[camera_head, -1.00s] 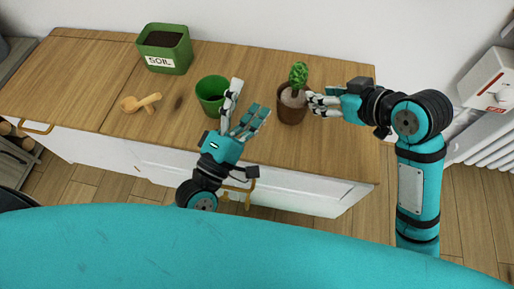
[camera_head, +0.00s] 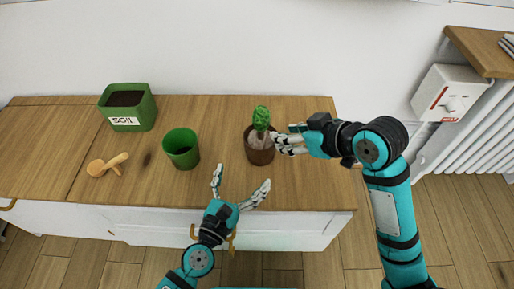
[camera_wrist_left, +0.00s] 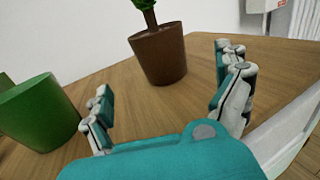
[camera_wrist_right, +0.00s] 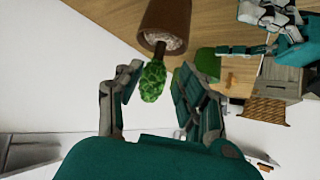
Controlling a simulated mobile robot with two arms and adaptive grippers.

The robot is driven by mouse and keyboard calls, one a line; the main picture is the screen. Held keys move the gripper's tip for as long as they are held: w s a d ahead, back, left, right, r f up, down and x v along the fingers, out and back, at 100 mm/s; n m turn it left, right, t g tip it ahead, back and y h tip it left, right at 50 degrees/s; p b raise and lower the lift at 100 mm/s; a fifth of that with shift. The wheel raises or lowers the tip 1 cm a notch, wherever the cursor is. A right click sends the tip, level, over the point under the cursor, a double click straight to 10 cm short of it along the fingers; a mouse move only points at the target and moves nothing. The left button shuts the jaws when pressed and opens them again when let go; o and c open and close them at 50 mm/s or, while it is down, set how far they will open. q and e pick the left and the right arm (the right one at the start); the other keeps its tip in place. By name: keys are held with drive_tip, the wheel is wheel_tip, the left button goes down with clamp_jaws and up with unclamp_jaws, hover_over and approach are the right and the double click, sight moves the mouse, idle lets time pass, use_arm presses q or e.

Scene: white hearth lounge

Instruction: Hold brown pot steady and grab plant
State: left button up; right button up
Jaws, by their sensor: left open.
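The brown pot (camera_head: 260,153) stands upright on the wooden cabinet top, with the green plant (camera_head: 261,118) rising from pale soil. In the left wrist view the brown pot (camera_wrist_left: 158,56) is ahead, beyond the spread fingers. My left gripper (camera_head: 240,180) is open and empty at the cabinet's front edge, apart from the pot. My right gripper (camera_head: 277,142) is just right of the pot; whether it touches is unclear. In the right wrist view its fingers are apart and the plant (camera_wrist_right: 153,80) shows between and beyond them.
A green pot (camera_head: 181,150) stands left of the brown pot. A green soil box (camera_head: 127,108) and a wooden scoop (camera_head: 107,165) are farther left. A wall stands behind the cabinet top (camera_head: 222,115). A white box (camera_head: 449,93) and radiator are at right.

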sight(261, 145)
use_arm(q)
drive_tip(key=x, duration=1.1)
drive_tip(key=shift+w+d, duration=0.15)
drive_tip(key=shift+w, duration=0.2)
drive_tip(key=shift+r, duration=0.1)
drive_tip(key=c, duration=1.1)
